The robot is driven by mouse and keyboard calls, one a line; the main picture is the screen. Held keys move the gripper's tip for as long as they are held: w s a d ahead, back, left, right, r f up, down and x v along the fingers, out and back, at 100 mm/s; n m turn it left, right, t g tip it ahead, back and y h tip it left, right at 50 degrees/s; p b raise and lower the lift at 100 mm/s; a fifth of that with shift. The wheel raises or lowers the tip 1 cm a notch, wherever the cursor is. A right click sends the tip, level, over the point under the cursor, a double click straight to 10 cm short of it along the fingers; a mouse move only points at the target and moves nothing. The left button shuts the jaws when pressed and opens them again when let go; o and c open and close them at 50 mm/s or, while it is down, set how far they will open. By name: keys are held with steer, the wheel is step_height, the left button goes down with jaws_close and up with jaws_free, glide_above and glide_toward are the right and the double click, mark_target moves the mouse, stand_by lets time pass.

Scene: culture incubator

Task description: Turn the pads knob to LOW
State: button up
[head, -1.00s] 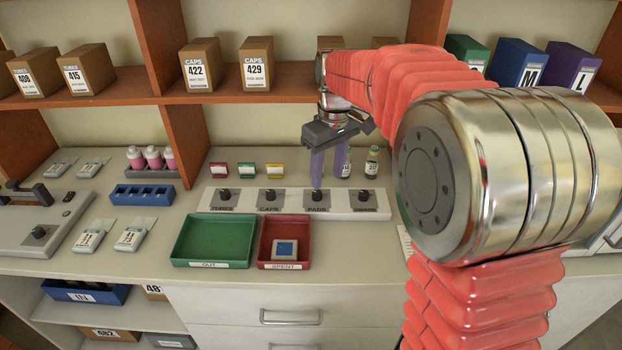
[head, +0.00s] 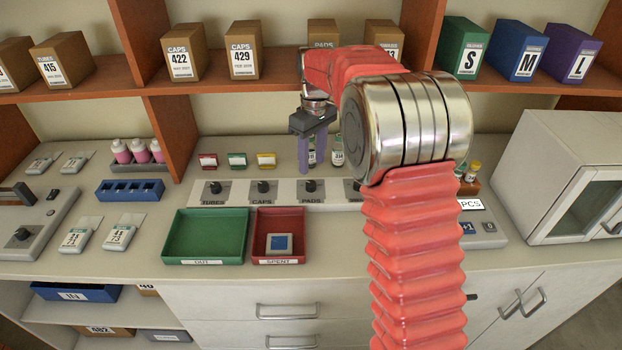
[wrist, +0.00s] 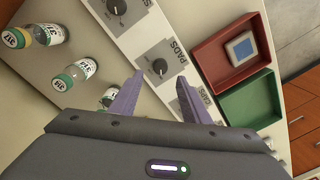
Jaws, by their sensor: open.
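The pads knob (head: 310,186) is a black knob on a grey plate of the white strip on the bench, with the word PADS in front of it. In the wrist view the pads knob (wrist: 159,66) shows just beyond and between my fingertips, apart from them. My gripper (head: 304,170) hangs pointing down, slightly behind and left of the knob in the head view. In the wrist view my gripper (wrist: 161,79) has its purple fingers spread, with nothing held. The setting marks are too small to read.
The tubes knob (head: 215,187) and caps knob (head: 262,186) stand left along the strip. Small vials (wrist: 78,75) stand close behind. A green tray (head: 206,237) and red tray (head: 278,235) lie in front. A shelf (head: 250,92) runs above.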

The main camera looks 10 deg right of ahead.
mark_target(311, 183)
steer(key=shift+s+a+f, duration=0.1)
steer(key=shift+f, duration=3.55)
steer(key=shift+c, duration=0.3)
steer(key=c, duration=1)
steer(key=shift+m, duration=0.4)
steer(key=m, duration=1.1)
steer(key=shift+t, duration=0.3)
